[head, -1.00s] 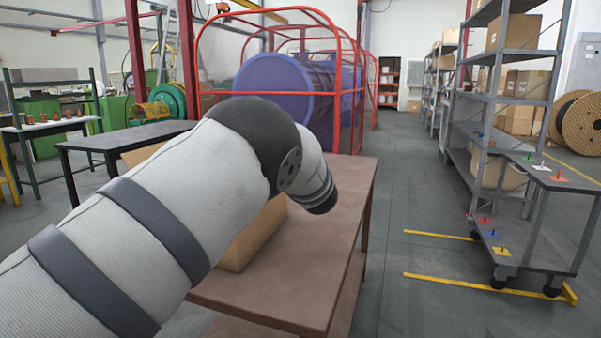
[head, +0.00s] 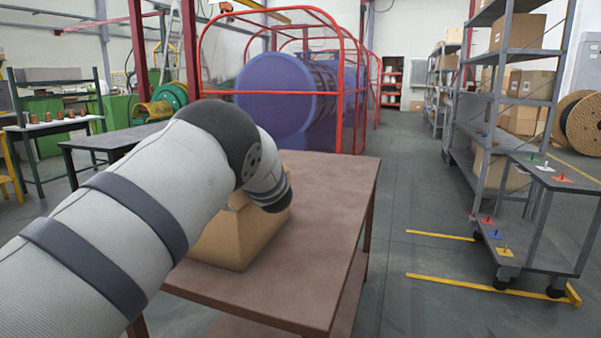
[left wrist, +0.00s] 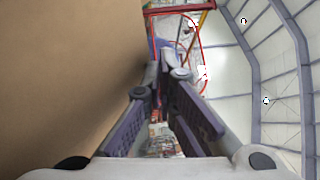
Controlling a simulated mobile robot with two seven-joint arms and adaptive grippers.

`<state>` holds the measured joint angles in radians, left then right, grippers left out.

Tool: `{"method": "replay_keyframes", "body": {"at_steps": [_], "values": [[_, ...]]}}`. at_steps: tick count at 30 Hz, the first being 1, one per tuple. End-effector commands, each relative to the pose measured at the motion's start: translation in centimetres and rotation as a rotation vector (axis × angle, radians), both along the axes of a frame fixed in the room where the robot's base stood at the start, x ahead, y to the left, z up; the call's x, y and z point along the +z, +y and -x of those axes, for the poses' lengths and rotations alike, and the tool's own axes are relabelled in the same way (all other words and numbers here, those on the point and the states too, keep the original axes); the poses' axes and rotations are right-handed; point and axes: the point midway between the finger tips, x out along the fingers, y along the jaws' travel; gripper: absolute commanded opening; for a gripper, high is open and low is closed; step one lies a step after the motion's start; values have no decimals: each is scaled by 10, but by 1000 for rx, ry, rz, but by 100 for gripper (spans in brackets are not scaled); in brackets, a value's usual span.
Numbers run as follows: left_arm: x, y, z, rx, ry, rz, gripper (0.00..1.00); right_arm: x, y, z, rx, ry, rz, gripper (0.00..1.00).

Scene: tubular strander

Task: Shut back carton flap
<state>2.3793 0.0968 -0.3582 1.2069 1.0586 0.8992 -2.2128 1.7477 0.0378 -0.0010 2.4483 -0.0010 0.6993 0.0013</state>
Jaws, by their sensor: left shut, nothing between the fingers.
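The cardboard carton (head: 238,240) stands on the brown table (head: 325,215), partly covered by my left arm. A small part of its top edge shows beside the arm; the back flap cannot be made out clearly in the head view. My left gripper is hidden behind its own arm there. In the left wrist view my left gripper (left wrist: 168,68) is shut and empty. A broad brown cardboard surface (left wrist: 60,80), seemingly part of the carton, fills the left side, close beside the fingers. Whether they touch it I cannot tell. My right gripper is out of view.
A dark table (head: 115,142) stands behind on the left. The red cage (head: 341,90) around a blue drum (head: 285,95) is beyond the brown table. A grey cart (head: 535,225) and shelving stand on the right. The aisle floor between is clear.

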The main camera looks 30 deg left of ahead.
Motion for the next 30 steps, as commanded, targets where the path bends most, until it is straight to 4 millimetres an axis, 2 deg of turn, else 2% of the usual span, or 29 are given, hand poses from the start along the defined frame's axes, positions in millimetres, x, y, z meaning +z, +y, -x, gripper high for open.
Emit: {"method": "replay_keyframes", "body": {"at_steps": [12, 30], "values": [[-18, 18, 5, 1, -71, 278, 0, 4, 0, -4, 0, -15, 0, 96], [-34, 25, 6, 0, -108, 438, 0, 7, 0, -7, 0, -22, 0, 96]]}}
